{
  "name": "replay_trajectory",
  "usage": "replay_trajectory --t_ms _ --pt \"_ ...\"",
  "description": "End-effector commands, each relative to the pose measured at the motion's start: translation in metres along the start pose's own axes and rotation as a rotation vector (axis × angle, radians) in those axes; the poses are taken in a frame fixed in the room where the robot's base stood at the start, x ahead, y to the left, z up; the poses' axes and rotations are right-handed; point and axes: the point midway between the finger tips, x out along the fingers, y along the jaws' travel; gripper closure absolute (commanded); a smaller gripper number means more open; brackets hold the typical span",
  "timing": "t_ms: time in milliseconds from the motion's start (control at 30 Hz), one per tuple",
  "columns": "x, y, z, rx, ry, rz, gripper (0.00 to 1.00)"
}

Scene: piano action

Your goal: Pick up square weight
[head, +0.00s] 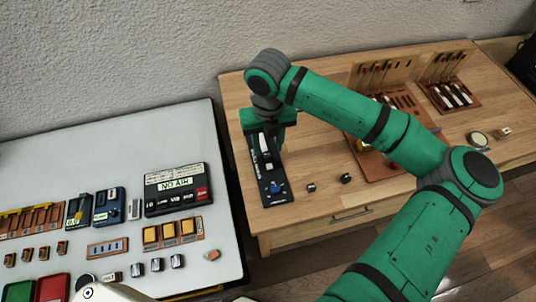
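My gripper (268,147) points down over a long dark board (277,198) near the left end of the wooden table. Its fingers are small and partly covered by my wrist, so whether they are open or shut does not show. Two small dark blocks, a left one (311,187) and a right one (346,178), lie on the wood to the right of the board. Several small grey metal blocks, one of them here (157,265), sit near the front of the white table. I cannot tell which block is the square weight.
The white table (110,145) at the left holds a black labelled box (177,190) and several small trays. On the wooden table (318,140), brown racks with white-tipped parts stand behind my arm, one at the right (452,92). A gap separates the tables.

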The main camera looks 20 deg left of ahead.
Motion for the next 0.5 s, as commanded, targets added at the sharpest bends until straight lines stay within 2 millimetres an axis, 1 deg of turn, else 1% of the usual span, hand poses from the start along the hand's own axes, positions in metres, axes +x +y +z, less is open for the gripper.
replay_trajectory --t_ms 33,100,200,300,467,500 --pt "0.008 0.003 -0.001 -0.002 0.002 0.003 0.61" --pt "0.017 0.002 -0.001 0.0 0.001 0.002 0.61" --pt "0.025 0.002 -0.001 0.0 0.0 0.001 0.61" --pt "0.028 0.002 0.0 -0.001 -0.001 0.001 0.61" --pt "0.029 0.002 -0.001 0.0 -0.001 0.0 0.61" --pt "0.028 0.001 -0.001 0.001 -0.001 0.0 0.63"
